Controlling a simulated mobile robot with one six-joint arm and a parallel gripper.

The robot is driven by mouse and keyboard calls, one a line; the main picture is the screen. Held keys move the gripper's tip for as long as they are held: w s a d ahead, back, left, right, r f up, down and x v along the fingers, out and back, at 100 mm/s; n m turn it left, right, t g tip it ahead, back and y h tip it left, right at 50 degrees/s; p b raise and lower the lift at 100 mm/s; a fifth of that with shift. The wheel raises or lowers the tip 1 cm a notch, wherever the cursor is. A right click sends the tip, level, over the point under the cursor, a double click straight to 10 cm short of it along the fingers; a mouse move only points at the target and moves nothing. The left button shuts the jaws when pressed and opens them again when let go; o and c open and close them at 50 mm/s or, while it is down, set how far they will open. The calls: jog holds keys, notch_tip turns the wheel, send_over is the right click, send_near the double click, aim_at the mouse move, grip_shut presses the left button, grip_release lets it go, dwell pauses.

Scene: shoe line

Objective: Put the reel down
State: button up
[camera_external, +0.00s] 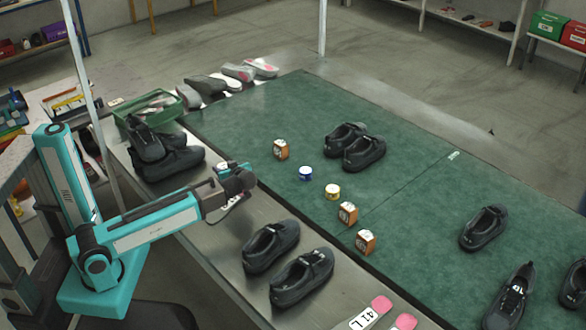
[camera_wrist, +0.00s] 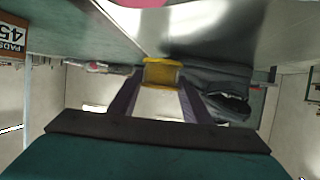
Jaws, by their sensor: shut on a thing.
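In the wrist view a yellow reel (camera_wrist: 162,72) sits between the tips of the two dark fingers of my gripper (camera_wrist: 160,84), which is shut on it. In the external view my gripper (camera_external: 240,181) is above the grey metal bench strip (camera_external: 225,222), near the left edge of the green mat (camera_external: 240,118). The held reel cannot be made out there. A small blue-and-white round item (camera_external: 305,173) and a yellow-and-white one (camera_external: 332,192) stand on the mat, right of my gripper.
Orange boxes (camera_external: 281,149) (camera_external: 347,213) (camera_external: 365,242) stand along the mat. Black shoes are at the bench front (camera_external: 271,246), behind my gripper (camera_external: 168,162) and on the mat (camera_external: 364,152). A green crate (camera_external: 121,110) is at the far left.

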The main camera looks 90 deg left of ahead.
jog(key=shift+w+d+f, duration=0.2)
jog(key=shift+w+d, duration=0.1)
jog(key=shift+w, duration=0.15)
jog(key=shift+w+a, duration=0.1)
jog(key=shift+a, duration=0.05)
send_over(255, 167)
jog(key=shift+f+p, duration=0.3)
jog(key=shift+f, duration=0.5)
dwell(0.5)
jog(key=shift+f, duration=1.7)
jog(key=shift+f, duration=0.15)
jog(key=o, duration=1)
